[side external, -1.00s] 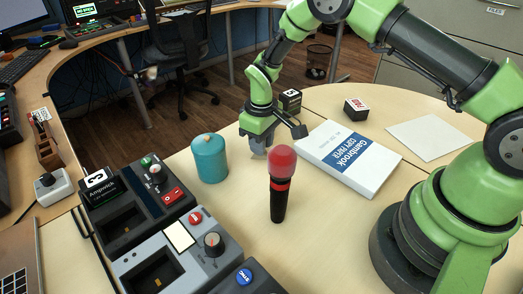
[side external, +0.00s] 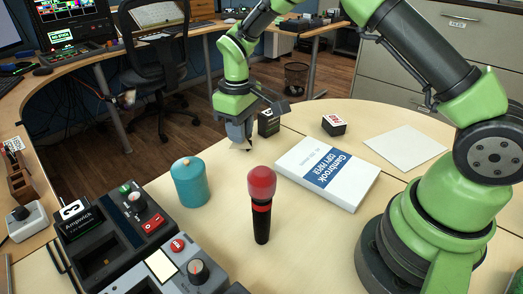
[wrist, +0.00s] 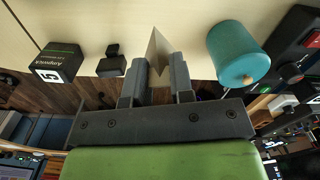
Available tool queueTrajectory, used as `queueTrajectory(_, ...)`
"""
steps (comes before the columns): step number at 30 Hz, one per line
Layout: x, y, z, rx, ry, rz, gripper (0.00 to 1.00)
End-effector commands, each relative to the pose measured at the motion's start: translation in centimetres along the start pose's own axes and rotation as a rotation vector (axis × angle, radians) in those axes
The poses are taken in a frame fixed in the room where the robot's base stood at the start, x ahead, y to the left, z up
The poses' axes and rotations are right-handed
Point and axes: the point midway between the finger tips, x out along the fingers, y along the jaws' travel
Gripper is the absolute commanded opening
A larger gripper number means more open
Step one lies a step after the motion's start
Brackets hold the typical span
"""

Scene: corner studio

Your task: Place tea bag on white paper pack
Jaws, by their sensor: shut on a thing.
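My gripper (side external: 243,143) is shut on the tea bag, a thin tan, pointed piece, in the air above the table. In the wrist view the tea bag (wrist: 158,48) sticks out between the fingertips of my gripper (wrist: 158,68). The white paper pack (side external: 302,157), with a blue "Gambrook Copy Paper" label, lies flat on the table to the right of my gripper. Its top is bare.
A teal canister (side external: 190,184) and a red-topped microphone (side external: 261,200) stand nearby. Black boxes (side external: 268,123) (side external: 334,125) stand behind the pack. A white sheet (side external: 405,147) lies right of it. Control boxes (side external: 125,228) fill the front left.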

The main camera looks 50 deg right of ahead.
Motion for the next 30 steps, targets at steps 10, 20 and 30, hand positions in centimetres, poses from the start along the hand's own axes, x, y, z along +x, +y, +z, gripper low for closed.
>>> queueTrajectory(10,-1.9,5.3,4.9,0.085,-0.002,-0.001,0.00)
queueTrajectory(20,-3.4,10.3,15.1,0.216,0.003,0.000,0.00)
queueTrajectory(30,0.8,10.5,17.0,0.235,-0.004,-0.004,0.00)
